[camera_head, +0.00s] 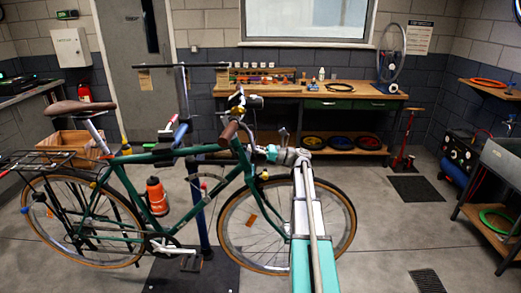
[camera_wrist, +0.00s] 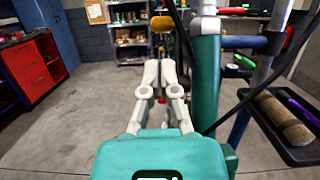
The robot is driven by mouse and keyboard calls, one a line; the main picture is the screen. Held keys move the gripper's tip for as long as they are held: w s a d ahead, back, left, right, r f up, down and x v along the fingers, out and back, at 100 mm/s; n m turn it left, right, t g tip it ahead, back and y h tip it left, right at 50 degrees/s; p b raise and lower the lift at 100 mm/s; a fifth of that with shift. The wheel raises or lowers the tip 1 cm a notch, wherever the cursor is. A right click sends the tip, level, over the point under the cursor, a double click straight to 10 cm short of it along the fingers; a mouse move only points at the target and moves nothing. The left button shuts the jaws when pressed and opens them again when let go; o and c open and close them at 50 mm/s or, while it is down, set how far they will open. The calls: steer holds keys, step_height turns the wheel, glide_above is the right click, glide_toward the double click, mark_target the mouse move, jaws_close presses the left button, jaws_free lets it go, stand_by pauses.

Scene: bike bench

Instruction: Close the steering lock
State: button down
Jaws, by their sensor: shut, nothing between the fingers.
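The green bicycle (camera_head: 120,185) stands side-on in the head view, held at a blue repair stand (camera_head: 201,205). My gripper (camera_head: 268,153) reaches in from the front right, beside the bike's front end below the handlebar. In the wrist view my gripper (camera_wrist: 160,72) has its grey fingers together and empty. A thick green tube (camera_wrist: 206,80) of the bike stands just right of the fingers. A small orange-yellow part (camera_wrist: 162,23) shows beyond the fingertips. I cannot make out the steering lock for certain, nor whether the fingers touch anything.
A dark cable runs close to the green tube in the wrist view. A tool tray (camera_wrist: 306,150) with a brown roll (camera_wrist: 285,121) is at right. A red cabinet (camera_wrist: 33,67) stands at left. A wooden workbench (camera_head: 285,93) is behind the bike. The floor right of the front wheel is mostly clear.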

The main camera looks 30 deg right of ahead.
steer(key=p+x, duration=0.1)
steer(key=x, duration=0.7)
steer(key=shift+w+a+p, duration=0.1)
steer(key=shift+a+p, duration=0.1)
steer(key=shift+p, duration=0.2)
steer(key=shift+a, duration=0.15)
